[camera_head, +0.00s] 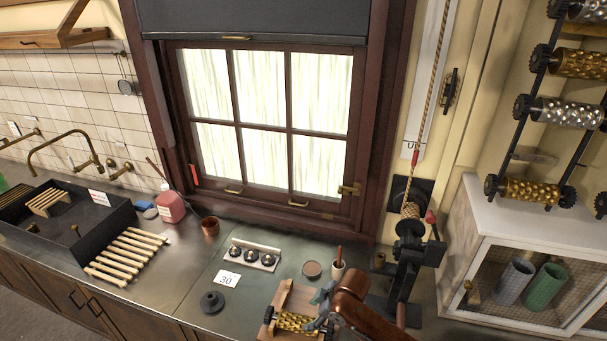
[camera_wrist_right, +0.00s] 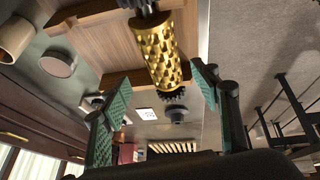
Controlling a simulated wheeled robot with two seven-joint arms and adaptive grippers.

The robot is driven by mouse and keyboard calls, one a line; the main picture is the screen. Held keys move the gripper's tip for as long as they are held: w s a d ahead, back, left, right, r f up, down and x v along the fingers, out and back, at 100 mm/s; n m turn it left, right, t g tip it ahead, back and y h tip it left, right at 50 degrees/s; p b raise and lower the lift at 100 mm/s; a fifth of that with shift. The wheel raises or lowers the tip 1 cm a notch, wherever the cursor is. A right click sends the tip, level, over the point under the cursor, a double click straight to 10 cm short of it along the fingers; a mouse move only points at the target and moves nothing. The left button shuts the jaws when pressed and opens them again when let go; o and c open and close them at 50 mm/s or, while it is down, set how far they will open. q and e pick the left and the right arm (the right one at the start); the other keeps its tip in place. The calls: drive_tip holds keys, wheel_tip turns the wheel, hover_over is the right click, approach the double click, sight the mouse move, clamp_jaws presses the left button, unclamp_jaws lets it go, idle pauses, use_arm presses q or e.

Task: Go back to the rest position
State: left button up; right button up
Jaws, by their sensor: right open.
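My right gripper (camera_head: 322,299) is over the counter at the bottom centre of the head view. In the right wrist view its two green-padded fingers (camera_wrist_right: 155,110) stand wide apart with nothing between the pads. A gold textured roller (camera_head: 297,322) with dark gear ends lies on a wooden cradle (camera_head: 283,297), just left of the gripper. In the right wrist view the gold roller (camera_wrist_right: 161,48) shows ahead of the open fingers, resting on the wooden cradle (camera_wrist_right: 97,40). I cannot tell whether a finger touches it. My left gripper is not in view.
A dark round weight (camera_head: 212,302) and a card marked 30 (camera_head: 227,280) lie left of the cradle. A white cabinet (camera_head: 530,225) with a roller rack (camera_head: 540,110) is at the right.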

drive_tip(key=s+d+f+m+h, duration=0.25)
drive_tip(key=s+d+m, duration=0.25)
drive_tip(key=s+d, duration=0.55)
drive_tip(key=s+d+f+m+h, duration=0.1)
drive_tip(key=s+d+f+m, duration=0.35)
drive_tip(key=s+d, duration=0.65)
drive_tip(key=s+d+f+m+h, duration=0.25)
drive_tip(key=s+d+m, duration=0.25)
drive_tip(key=s+d, duration=0.6)
wheel_tip(320, 180, down, 33)
drive_tip(key=s+a+y+b, duration=0.1)
drive_tip(key=s+a+b, duration=0.15)
drive_tip(key=b, duration=0.25)
use_arm(q)
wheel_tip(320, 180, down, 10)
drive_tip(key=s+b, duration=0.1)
drive_tip(key=b, duration=0.4)
use_arm(e)
drive_tip(key=s+f+g, duration=0.1)
drive_tip(key=s+f, duration=1.9)
drive_tip(key=f, duration=0.4)
drive_tip(key=shift+a+f+n+g, duration=0.25)
drive_tip(key=shift+f+n+g, duration=0.05)
drive_tip(key=shift+n+g, duration=0.15)
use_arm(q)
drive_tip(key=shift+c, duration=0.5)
use_arm(e)
drive_tip(key=shift+c, duration=0.6)
